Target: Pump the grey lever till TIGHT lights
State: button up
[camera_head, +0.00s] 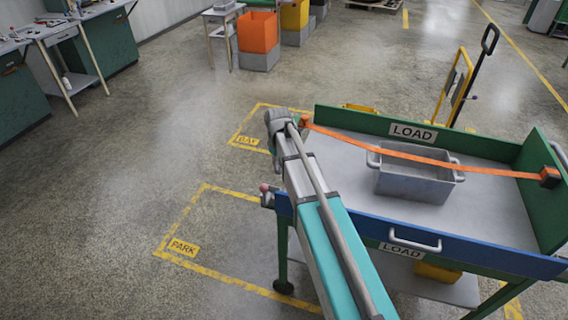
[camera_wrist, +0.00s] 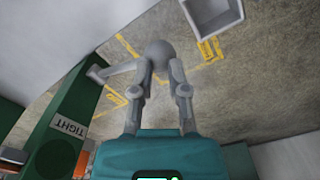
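The grey lever (camera_wrist: 122,69) shows in the wrist view as a short arm ending in a rounded grey knob. My gripper (camera_wrist: 161,66) has its two fingers closed against the knob from both sides; the fingertips partly cover it. A TIGHT plate (camera_wrist: 69,126) sits on the green panel left of my fingers; it looks pale grey with dark letters, with no clear glow. In the head view my gripper (camera_head: 278,122) is at the left end of the cart's back board, where the lever is hard to separate from my fingers.
The cart (camera_head: 480,195) has green end boards and LOAD labels. An orange strap (camera_head: 420,157) runs over a grey bin (camera_head: 415,180) on its deck. Yellow PARK (camera_head: 183,247) and BAY (camera_head: 247,141) markings lie on open floor to the left. Workbenches stand at the far left.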

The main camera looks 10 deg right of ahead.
aim_at(278, 172)
jog(key=shift+f, duration=0.15)
dwell(0.3)
jog(key=shift+s+a+f+b, duration=0.15)
jog(key=shift+s+f+b, duration=0.05)
jog(key=shift+f+b, duration=0.6)
jog(key=shift+s+a+f+b, duration=0.1)
jog(key=shift+s+f+b, duration=0.05)
jog(key=shift+f+b, duration=0.6)
jog(key=shift+r, duration=0.1)
jog(key=shift+f+b, duration=1.05)
jog(key=shift+w+d+r+p, duration=0.1)
jog(key=shift+w+r+p, duration=0.05)
jog(key=shift+r+p, duration=2.65)
jog(key=shift+w+d+r+p, duration=0.15)
jog(key=shift+w+r+p, duration=0.15)
jog(key=shift+r+p, duration=0.35)
jog(key=shift+w+d+r+p, duration=0.2)
jog(key=shift+w+r+p, duration=0.05)
jog(key=shift+r+p, duration=0.45)
jog(key=shift+w+d+r+p, duration=0.15)
jog(key=shift+w+r+p, duration=0.15)
jog(key=shift+r+p, duration=0.35)
